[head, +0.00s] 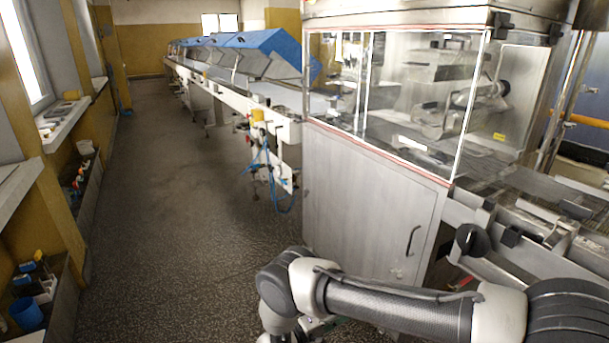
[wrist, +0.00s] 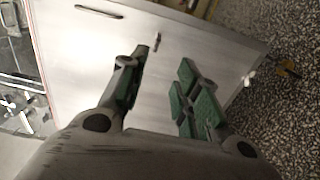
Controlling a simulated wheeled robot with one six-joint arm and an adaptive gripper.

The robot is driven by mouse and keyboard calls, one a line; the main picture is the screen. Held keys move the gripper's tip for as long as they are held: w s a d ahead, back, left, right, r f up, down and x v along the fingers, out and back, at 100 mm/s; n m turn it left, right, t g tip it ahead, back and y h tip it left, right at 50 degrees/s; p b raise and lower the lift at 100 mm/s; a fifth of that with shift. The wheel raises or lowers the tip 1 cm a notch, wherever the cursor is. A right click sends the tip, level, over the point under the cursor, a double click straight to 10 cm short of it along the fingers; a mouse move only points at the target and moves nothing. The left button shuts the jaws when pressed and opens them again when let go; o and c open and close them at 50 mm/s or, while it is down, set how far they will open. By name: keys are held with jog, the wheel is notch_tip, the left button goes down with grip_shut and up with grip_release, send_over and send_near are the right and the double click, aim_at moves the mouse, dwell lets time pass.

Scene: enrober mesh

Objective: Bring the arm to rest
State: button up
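My arm (head: 400,305) reaches in from the lower right in the head view and bends down at its elbow near the bottom middle. The gripper itself is hidden from the head view. In the wrist view my gripper (wrist: 158,92) has its two green-padded fingers apart, with nothing between them. Behind the fingers is the steel cabinet panel (wrist: 75,55) of the machine, with a gap I cannot judge. The same cabinet (head: 365,200) stands behind and above my forearm in the head view.
The steel machine with a clear guard (head: 400,100) and a door handle (head: 413,240) fills the right. A conveyor line with blue covers (head: 255,45) runs back from it. The speckled floor aisle (head: 170,200) is clear. Wall shelves hold small items and a blue cup (head: 27,314) at left.

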jog(key=s+d+r+n+g, duration=0.1)
jog(key=s+d+n+g, duration=0.4)
jog(key=s+d+g, duration=0.15)
jog(key=s+d+r+m+g+y, duration=0.25)
jog(key=r+y, duration=0.25)
jog(key=r, duration=1.2)
jog(key=s+d+r+m+g+y, duration=0.1)
jog(key=s+d+r+g+y, duration=0.25)
jog(key=r, duration=1.35)
jog(key=s+d+r+m+t+y, duration=0.2)
jog(key=s+d+r, duration=0.2)
jog(key=r, duration=0.3)
jog(key=s+d+r+m+t+y, duration=0.2)
jog(key=s+d+r+m+t, duration=0.1)
jog(key=r, duration=0.5)
jog(key=s+d+r+m+t+y, duration=0.2)
jog(key=s+d+r, duration=0.3)
jog(key=r, duration=0.3)
jog(key=shift+s+d+t+y, duration=0.15)
jog(key=shift+d+t+y, duration=0.3)
jog(key=shift+d+y, duration=0.1)
jog(key=shift+a+r, duration=0.1)
jog(key=shift+a, duration=0.05)
